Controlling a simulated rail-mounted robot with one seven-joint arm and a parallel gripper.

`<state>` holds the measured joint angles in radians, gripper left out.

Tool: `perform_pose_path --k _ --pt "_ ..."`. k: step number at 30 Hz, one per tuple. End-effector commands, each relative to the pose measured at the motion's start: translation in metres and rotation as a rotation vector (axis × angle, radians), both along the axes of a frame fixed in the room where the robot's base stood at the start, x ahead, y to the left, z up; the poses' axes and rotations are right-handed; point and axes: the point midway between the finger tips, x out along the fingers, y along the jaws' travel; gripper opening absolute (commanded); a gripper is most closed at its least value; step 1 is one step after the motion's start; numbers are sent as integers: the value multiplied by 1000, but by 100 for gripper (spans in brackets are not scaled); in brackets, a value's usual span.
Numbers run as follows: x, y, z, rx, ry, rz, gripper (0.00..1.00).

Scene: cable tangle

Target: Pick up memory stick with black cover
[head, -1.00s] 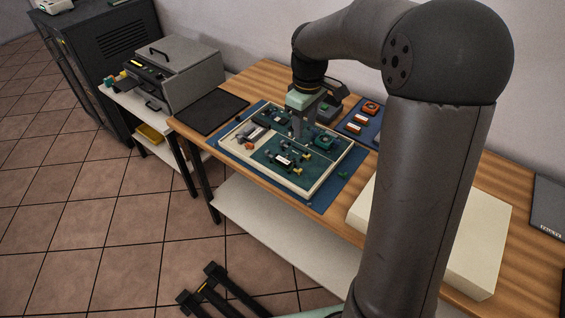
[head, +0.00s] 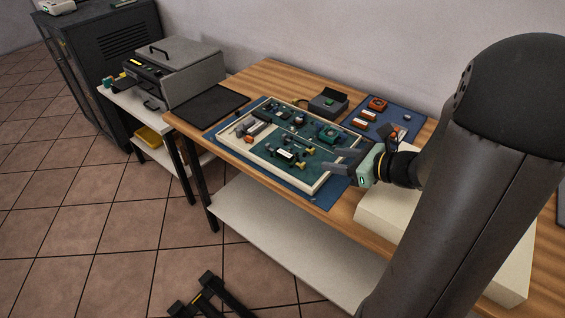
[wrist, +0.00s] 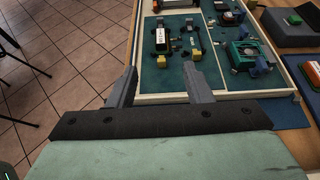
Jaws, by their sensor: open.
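I cannot tell for sure which part is the memory stick with black cover. A small dark part with a white label (head: 286,154) lies on the green panel of the shallow tray (head: 312,191). A part with a white label also shows in the wrist view (wrist: 161,40), beyond and between my fingers. My gripper (head: 343,162) is open and empty at the tray's right end, fingers pointing left across it. In the wrist view my gripper (wrist: 158,73) has its two fingers wide apart, with nothing between the tips.
A green square part with a round centre (head: 328,134) is in the tray. Behind stand a grey box (head: 327,104) and a blue mat (head: 404,119) with orange parts. A black pad (head: 208,107) lies left, and a pale block (head: 375,213) stands at right.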

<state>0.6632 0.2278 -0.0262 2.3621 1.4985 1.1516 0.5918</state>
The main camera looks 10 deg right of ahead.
Motion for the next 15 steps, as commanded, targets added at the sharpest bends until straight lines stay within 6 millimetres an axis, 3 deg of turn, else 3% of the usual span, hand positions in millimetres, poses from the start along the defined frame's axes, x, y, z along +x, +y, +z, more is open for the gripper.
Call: perform_pose_path --k 15 --pt "69 59 -38 13 6 -10 45"
